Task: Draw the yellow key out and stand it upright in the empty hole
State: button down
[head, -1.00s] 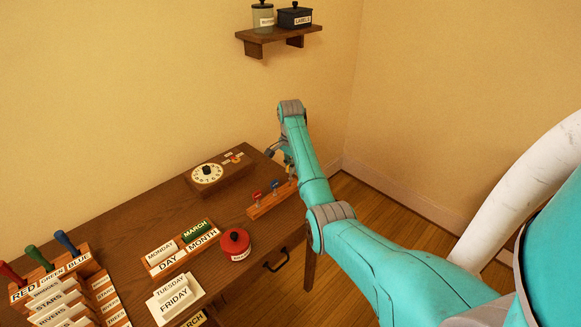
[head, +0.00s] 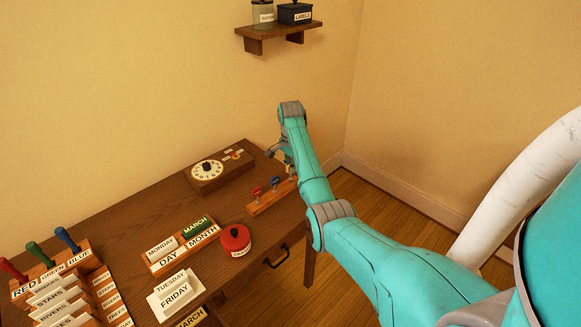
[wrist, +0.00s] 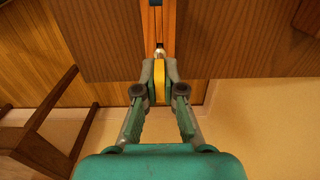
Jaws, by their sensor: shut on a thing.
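The wooden key rack (head: 268,205) lies along the right part of the desk, with a red key (head: 257,193) and a blue key (head: 275,183) standing upright in it. The rack also shows at the top of the wrist view (wrist: 168,22). My gripper (wrist: 159,82) is shut on the yellow key (wrist: 160,78), at the rack's right end. A pale metal bit of the key shows just beyond the fingertips. In the head view my arm hides most of the gripper. I cannot tell whether the key's lower end is in a hole, nor see the empty hole clearly.
A dial box (head: 222,170) stands behind the rack near the wall. A red pot (head: 235,240) and a calendar block (head: 183,246) stand left of the rack. The desk's right edge lies close to my gripper. A wall shelf (head: 280,32) hangs above.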

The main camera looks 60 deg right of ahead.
jog(key=shift+f, duration=0.5)
jog(key=c, duration=0.7)
grip_release()
jog(key=shift+r, duration=0.15)
jog(key=shift+r, duration=3.9)
